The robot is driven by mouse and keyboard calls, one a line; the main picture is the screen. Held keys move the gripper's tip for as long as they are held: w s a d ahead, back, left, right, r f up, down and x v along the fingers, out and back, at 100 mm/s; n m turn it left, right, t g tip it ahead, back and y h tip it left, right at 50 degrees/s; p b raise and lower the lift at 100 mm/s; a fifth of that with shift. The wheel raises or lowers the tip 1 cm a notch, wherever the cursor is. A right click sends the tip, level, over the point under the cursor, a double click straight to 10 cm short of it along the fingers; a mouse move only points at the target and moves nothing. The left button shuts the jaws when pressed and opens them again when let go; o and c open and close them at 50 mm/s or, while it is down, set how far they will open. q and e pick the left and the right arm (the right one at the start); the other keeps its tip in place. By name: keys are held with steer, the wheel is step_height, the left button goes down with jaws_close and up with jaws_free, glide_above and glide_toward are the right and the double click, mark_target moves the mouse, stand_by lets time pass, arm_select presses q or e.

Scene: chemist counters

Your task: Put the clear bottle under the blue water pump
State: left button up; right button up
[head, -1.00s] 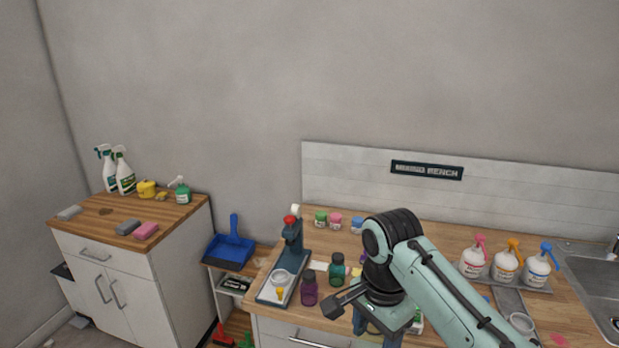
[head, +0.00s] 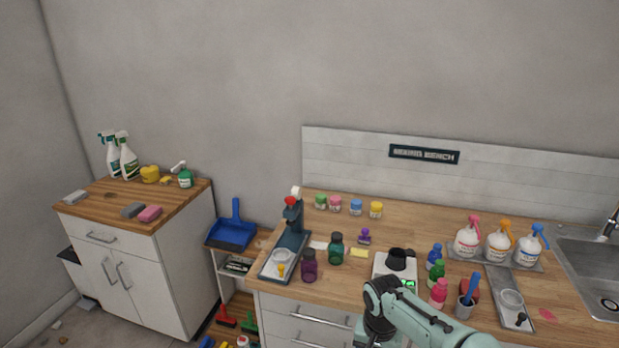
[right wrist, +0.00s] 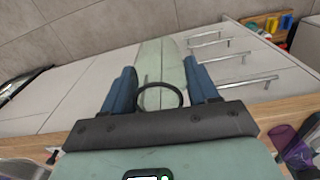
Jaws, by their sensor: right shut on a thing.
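The white bottle with the blue pump (head: 529,250) stands at the right of a row of three pump bottles near the sink. In the right wrist view my right gripper (right wrist: 160,88) has its two blue fingers on either side of a pale, see-through thing with a dark ring, which looks like the clear bottle (right wrist: 165,60). The gripper is shut on it, with white drawer fronts behind. In the head view my right arm shows at the bottom, but its fingers and the bottle are out of the picture. My left gripper is not in view.
The pump bottles stand on a grey tray (head: 548,267). Left of it are a white scale (head: 382,264), small coloured bottles and a cup (head: 464,308) with a blue-handled tool. A sink (head: 590,262) is at the right. The wooden counter (head: 420,220) is clear along its back middle.

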step_height(320, 180, down, 12)
steer(key=s+d+n, duration=0.1)
steer(key=d+n, duration=0.2)
steer(key=n, duration=0.1)
steer(key=shift+s+r, duration=0.15)
steer(key=shift+s, duration=0.25)
